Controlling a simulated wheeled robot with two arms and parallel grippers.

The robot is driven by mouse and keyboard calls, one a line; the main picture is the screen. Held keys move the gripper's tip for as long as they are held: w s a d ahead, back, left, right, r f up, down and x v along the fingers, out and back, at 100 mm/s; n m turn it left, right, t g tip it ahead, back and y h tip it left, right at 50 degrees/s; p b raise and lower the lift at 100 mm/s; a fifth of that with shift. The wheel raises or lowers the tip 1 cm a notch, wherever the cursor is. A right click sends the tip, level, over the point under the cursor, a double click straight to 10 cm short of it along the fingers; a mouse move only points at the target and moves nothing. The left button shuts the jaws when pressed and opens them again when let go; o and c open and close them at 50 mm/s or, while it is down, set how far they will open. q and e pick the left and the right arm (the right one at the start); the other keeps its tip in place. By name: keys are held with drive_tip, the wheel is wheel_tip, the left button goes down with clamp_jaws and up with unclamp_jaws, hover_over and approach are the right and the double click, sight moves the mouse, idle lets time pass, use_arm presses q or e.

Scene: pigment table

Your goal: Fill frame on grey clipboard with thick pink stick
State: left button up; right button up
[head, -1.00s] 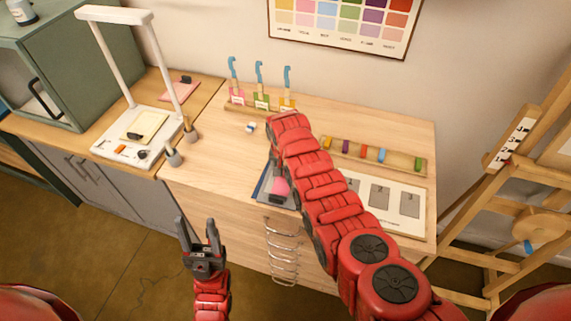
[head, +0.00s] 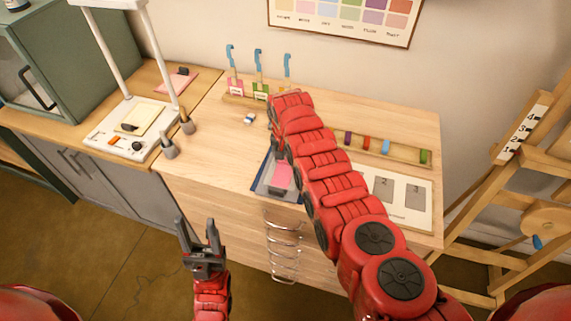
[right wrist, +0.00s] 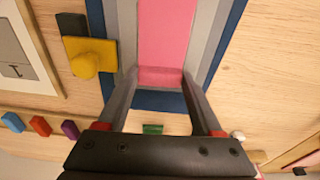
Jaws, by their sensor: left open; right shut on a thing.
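The clipboard (head: 262,190), with a blue edge and grey bands, lies at the table's front edge, partly behind my right arm in the head view. A pink area (head: 282,177) shows inside its grey border; it also shows in the right wrist view (right wrist: 167,30). My right gripper (right wrist: 160,80) is over the clipboard, shut on a darker pink piece (right wrist: 160,76), which looks like the thick pink stick. I cannot tell exactly where the stick touches the surface. My left gripper (head: 197,232) is open and empty, in front of the table.
A yellow knobbed piece (right wrist: 86,62) lies beside the clipboard. A rack of coloured blocks (head: 385,149), a numbered sheet (head: 412,218) and a rack with blue-topped tools (head: 240,98) stand around it. Drawer handles (head: 283,250) stick out below. An easel (head: 490,190) stands at right.

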drive_tip(key=shift+w+d+b, duration=0.1)
drive_tip(key=shift+w+b, duration=0.15)
drive_tip(key=shift+b, duration=0.3)
drive_tip(key=shift+r, duration=0.1)
wheel_tip(320, 180, up, 3)
drive_tip(key=shift+f+p, duration=0.1)
drive_tip(key=shift+p, duration=1.15)
drive_tip(key=shift+r+p, duration=0.5)
drive_tip(key=shift+r, duration=0.4)
drive_tip(key=shift+r+p, duration=0.35)
drive_tip(key=shift+r, duration=0.85)
